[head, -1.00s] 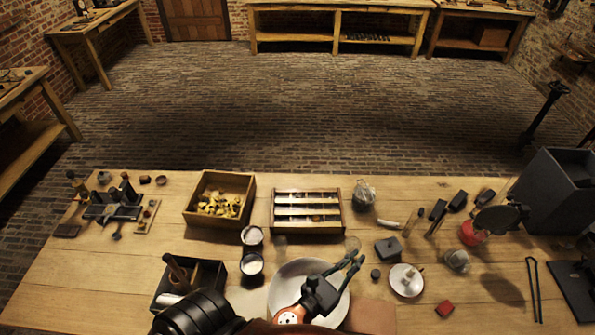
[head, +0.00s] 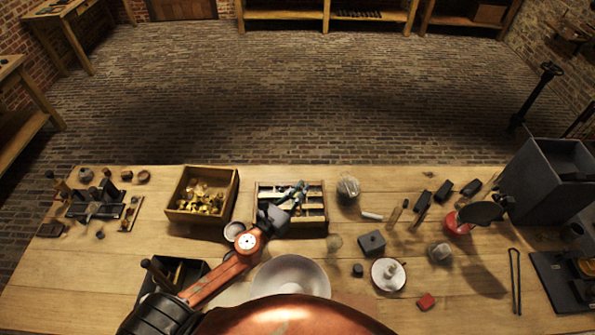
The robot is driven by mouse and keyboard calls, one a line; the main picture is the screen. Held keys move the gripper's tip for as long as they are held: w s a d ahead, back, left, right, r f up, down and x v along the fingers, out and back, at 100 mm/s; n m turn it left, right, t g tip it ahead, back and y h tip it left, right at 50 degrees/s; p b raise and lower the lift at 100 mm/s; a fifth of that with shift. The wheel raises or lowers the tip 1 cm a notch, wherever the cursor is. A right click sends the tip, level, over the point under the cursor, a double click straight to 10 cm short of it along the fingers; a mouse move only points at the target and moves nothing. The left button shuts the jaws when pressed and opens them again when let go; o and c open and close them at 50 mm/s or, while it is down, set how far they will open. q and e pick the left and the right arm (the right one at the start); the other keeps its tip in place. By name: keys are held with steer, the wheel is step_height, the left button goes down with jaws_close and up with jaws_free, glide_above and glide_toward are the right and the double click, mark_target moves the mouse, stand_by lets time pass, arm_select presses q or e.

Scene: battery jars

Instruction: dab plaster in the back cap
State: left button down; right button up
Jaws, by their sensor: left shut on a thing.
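My left gripper (head: 287,200) reaches over the divided wooden tray (head: 321,230) at the middle of the table. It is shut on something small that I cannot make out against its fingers. The gripper covers part of the tray's slots, and I cannot pick out the back cap or tell whether the fingers touch anything there. A wide white bowl (head: 290,272) stands in front of the tray, partly hidden by my own body. A small jar with white contents (head: 233,230) stands left of my forearm. My right gripper is not in view.
An open wooden box of brass pieces (head: 178,207) stands left of the tray. A dark box (head: 147,300) stands at front left.

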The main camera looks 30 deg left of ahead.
arm_select(q)
steer(key=w+a+f+b, duration=0.1)
steer(key=b, duration=0.1)
steer(key=w+a+f+b, duration=0.1)
steer(key=w+f+b, duration=0.1)
steer(key=shift+w+a+b, duration=0.1)
steer(key=shift+w+b, duration=0.1)
steer(key=shift+b, duration=0.15)
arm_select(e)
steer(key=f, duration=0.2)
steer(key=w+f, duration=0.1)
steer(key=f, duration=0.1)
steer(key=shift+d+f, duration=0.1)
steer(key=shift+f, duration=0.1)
arm_select(q)
steer(key=shift+f, duration=0.15)
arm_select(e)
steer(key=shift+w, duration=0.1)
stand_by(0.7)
arm_select(q)
steer(key=shift+f+b, duration=1.4)
steer(key=shift+f, duration=0.1)
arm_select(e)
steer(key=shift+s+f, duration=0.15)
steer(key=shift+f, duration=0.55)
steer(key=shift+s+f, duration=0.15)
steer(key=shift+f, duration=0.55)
arm_select(q)
steer(key=shift+r, duration=0.1)
